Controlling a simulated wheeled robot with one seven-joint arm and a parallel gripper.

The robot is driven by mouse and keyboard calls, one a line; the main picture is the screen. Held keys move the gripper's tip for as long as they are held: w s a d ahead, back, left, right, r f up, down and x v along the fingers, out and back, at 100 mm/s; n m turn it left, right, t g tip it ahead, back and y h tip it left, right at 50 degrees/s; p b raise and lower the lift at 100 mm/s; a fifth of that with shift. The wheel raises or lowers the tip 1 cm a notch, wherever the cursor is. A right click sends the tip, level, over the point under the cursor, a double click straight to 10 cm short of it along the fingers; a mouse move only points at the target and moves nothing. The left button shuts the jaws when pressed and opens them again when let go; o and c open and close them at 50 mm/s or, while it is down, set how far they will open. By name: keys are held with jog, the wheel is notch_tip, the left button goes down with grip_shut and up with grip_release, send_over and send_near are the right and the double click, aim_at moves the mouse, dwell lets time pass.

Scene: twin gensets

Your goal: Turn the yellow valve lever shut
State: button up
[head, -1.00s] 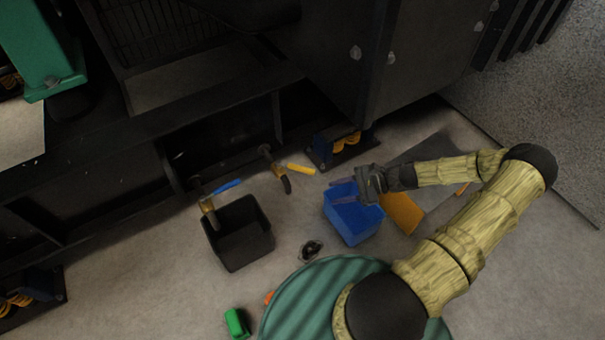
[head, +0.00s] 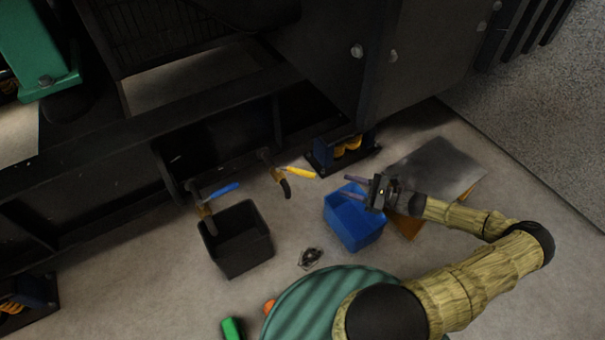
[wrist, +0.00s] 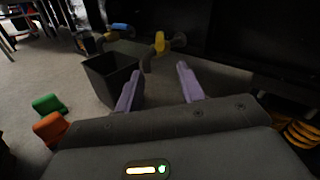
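The yellow valve lever (head: 296,173) sits on a brass-coloured valve with a downturned dark spout, low on the dark machine base. It also shows in the wrist view (wrist: 163,44), ahead of my fingers. My gripper (head: 351,187) is over the blue bin, to the right of the yellow lever and apart from it. In the wrist view its two purple fingers (wrist: 158,88) are spread with nothing between them. A second valve with a blue lever (head: 222,190) is to the left, above the black bin.
A blue bin (head: 354,226) stands under my gripper. A black bin (head: 238,240) stands below the blue-lever valve. A blue mount with yellow coils (head: 343,150) is right of the yellow lever. Green (head: 232,328) and orange (head: 269,306) objects lie on the floor.

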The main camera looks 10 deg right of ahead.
aim_at(293, 171)
jog(key=b+x, duration=0.6)
jog(key=x, duration=0.8)
jog(key=shift+a+f, duration=0.1)
jog(key=shift+a, duration=0.2)
jog(key=shift+w+a, duration=0.4)
jog(key=shift+a, duration=0.1)
grip_shut()
